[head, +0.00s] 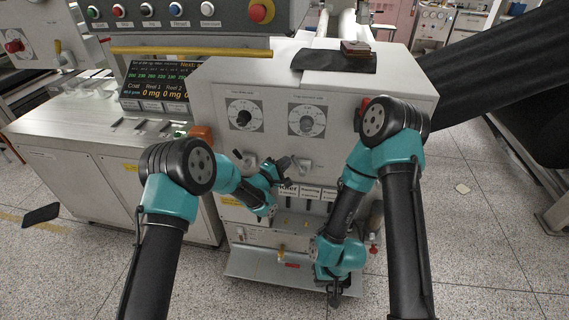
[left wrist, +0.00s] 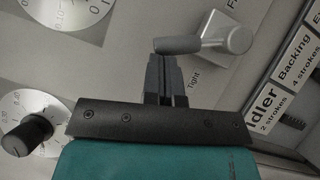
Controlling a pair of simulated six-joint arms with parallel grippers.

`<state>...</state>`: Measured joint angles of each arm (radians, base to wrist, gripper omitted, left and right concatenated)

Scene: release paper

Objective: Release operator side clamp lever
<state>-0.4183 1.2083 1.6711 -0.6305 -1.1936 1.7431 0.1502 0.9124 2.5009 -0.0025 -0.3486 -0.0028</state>
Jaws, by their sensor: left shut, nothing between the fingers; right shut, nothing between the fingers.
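A grey clamp lever (left wrist: 212,40) with a rounded handle and square hub is on the machine's front panel in the left wrist view. The word "Tight" is printed beside it. It also shows in the head view (head: 306,165), partly hidden by my gripper. My left gripper (left wrist: 166,60) is shut and empty, its fingertips at the lever's handle; I cannot tell whether they touch. In the head view the left gripper (head: 288,162) is in front of the panel below the dials. My right gripper (head: 335,296) is shut and empty, low near the machine's base.
A second lever (head: 238,157) is on the panel to the left. Two dials (head: 245,115) (head: 307,119) sit above. Labels reading "Backing" (left wrist: 297,62) and "Idler" stand right of the lever in the wrist view. A counter (head: 70,130) is at left.

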